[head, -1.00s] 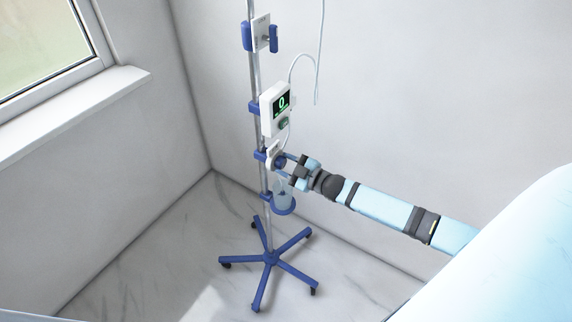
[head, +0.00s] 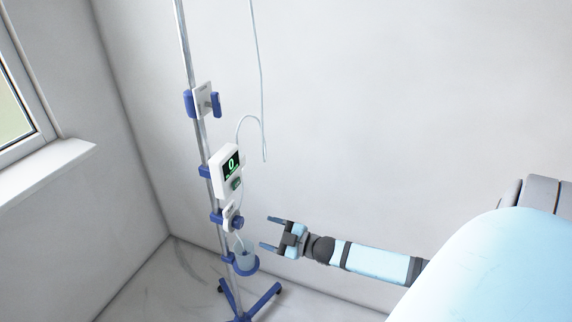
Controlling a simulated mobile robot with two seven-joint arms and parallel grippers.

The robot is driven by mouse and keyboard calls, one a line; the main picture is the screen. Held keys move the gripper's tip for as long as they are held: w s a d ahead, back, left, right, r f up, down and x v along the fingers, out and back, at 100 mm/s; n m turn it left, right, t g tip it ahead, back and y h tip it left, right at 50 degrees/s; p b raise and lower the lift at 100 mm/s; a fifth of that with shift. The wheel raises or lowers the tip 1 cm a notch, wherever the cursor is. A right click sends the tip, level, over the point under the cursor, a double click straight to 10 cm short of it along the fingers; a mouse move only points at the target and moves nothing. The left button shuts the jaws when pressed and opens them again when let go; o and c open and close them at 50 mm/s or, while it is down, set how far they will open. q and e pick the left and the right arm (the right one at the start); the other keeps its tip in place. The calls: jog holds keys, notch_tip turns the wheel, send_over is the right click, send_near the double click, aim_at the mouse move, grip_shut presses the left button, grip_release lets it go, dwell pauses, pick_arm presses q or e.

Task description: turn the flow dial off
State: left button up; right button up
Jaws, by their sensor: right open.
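The flow dial (head: 237,222) is a small dark blue knob on a white plate, clamped low on the metal pole (head: 205,150). Above it a white monitor box (head: 226,172) shows a green 0 on its dark screen. My right gripper (head: 268,232) is open and empty, to the right of the dial and apart from it, its fingers pointing left. The dial's exact turn is too small to read. My left gripper is not in view.
A clear cup in a blue ring holder (head: 246,264) hangs below the dial. A thin tube (head: 259,80) hangs at the pole's right. The pole's blue wheeled base (head: 262,298) stands on the floor. A window sill (head: 45,172) is at the left.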

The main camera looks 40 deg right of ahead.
jog(key=v, duration=0.5)
jog(key=shift+s, duration=0.1)
dwell(0.4)
